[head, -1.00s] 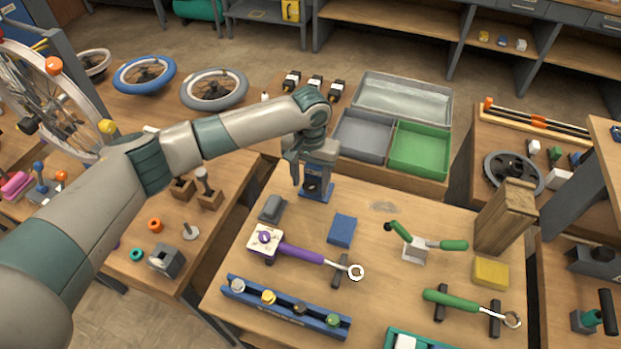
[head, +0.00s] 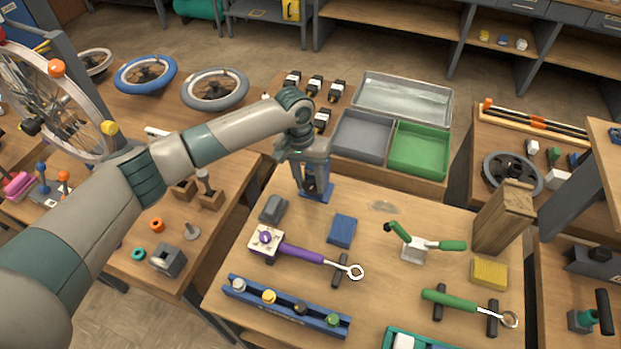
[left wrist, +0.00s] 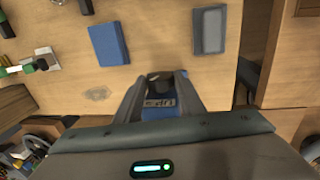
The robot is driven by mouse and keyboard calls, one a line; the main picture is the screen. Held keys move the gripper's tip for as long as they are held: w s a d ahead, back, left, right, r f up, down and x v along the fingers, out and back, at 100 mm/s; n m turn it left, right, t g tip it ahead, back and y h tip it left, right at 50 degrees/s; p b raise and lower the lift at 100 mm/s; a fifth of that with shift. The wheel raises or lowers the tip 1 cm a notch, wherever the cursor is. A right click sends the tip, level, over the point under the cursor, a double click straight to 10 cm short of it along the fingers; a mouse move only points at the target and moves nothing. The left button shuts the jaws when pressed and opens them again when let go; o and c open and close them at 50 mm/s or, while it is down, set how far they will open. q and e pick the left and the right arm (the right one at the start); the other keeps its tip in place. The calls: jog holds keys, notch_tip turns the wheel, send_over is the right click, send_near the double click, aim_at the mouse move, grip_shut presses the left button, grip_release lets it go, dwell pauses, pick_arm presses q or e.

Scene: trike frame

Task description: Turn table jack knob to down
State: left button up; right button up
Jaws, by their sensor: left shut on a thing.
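The blue table jack (head: 322,195) stands at the far left part of the front wooden table. Its blue body with pale lettering also shows in the left wrist view (left wrist: 160,103); I cannot read the lettering for sure. My left gripper (head: 310,184) points down over the jack and hides most of it. In the left wrist view, its two fingers (left wrist: 158,88) are shut on the dark knob (left wrist: 160,79), one on each side. The knob's setting cannot be told. My right gripper is not in view.
A grey block (head: 272,208) and a blue block (head: 341,231) lie just in front of the jack. A purple-handled wrench (head: 300,253) rests nearer. Behind stand a grey bin (head: 362,135) and a green bin (head: 420,148).

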pick_arm(q)
jog(key=shift+w+a+f+g+h, duration=0.1)
jog(key=shift+a+g+h, duration=0.1)
jog(key=shift+h, duration=0.35)
jog(key=shift+a+g+h, duration=0.1)
jog(key=shift+g+h, duration=0.1)
jog(key=shift+h, duration=0.35)
jog(key=shift+f+h, duration=0.15)
jog(key=shift+h, duration=0.45)
jog(key=shift+w+a+g+h+b, duration=0.1)
jog(key=shift+a+g+h+b, duration=0.1)
jog(key=shift+g+h+b, duration=0.45)
jog(key=shift+h+p, duration=0.25)
jog(key=shift+p, duration=0.05)
jog(key=o, duration=1)
jog(key=shift+w+a+r, duration=0.15)
jog(key=shift+a+r, duration=0.25)
jog(key=shift+r, duration=0.1)
jog(key=b+v, duration=0.1)
jog(key=v, duration=0.4)
jog(key=b+v, duration=0.2)
jog(key=v, duration=0.3)
jog(key=b+v, duration=0.2)
jog(key=v, duration=0.4)
jog(key=shift+s+r, duration=0.2)
jog(key=shift+s, duration=0.05)
